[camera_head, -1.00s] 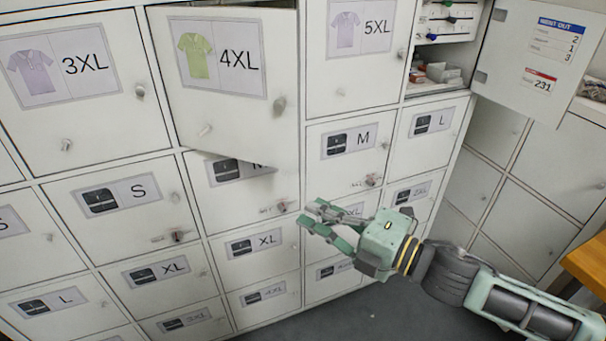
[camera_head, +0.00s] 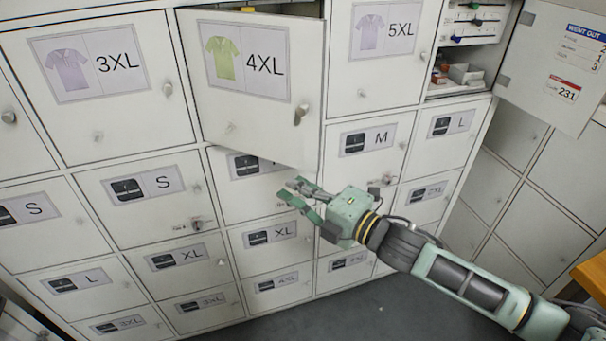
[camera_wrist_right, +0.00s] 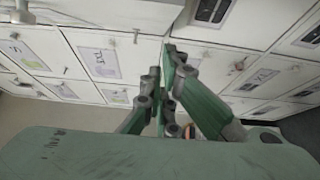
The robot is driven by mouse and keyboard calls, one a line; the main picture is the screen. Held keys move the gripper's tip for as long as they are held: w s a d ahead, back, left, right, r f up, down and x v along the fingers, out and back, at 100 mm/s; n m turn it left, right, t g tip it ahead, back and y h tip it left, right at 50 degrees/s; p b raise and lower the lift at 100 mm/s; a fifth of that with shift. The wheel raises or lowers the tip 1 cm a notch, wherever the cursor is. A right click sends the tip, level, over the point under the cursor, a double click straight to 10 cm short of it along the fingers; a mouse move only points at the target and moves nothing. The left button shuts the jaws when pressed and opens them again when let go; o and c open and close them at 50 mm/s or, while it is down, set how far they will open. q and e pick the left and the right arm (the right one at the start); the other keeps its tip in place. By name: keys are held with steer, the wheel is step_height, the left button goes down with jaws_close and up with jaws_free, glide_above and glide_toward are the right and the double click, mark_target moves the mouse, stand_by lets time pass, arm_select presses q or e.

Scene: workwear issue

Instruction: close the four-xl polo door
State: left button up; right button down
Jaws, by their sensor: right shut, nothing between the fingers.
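The 4XL polo door (camera_head: 245,110) is white, with a label of a green polo shirt and a round knob near its right edge. It stands ajar in the head view, swung out from its left side, and its lower edge overhangs the locker below. My right gripper (camera_head: 292,189) is shut and empty, just below the door's lower right corner in the picture. I cannot tell whether it touches the door. The right wrist view shows its green fingers (camera_wrist_right: 165,85) close together before the locker fronts. My left gripper is not in view.
The 3XL door (camera_head: 110,80) and 5XL door (camera_head: 372,60) beside it look shut. At the right, another door (camera_head: 555,65) stands wide open beside shelves with small boxes. Grey floor (camera_head: 350,310) is clear below, with a wooden edge (camera_head: 592,272) at far right.

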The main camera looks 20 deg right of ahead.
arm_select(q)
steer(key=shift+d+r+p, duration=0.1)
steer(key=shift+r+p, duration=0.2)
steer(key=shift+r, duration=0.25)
arm_select(e)
steer(key=shift+w+d, duration=0.85)
steer(key=shift+d, duration=0.15)
steer(key=shift+a, duration=0.1)
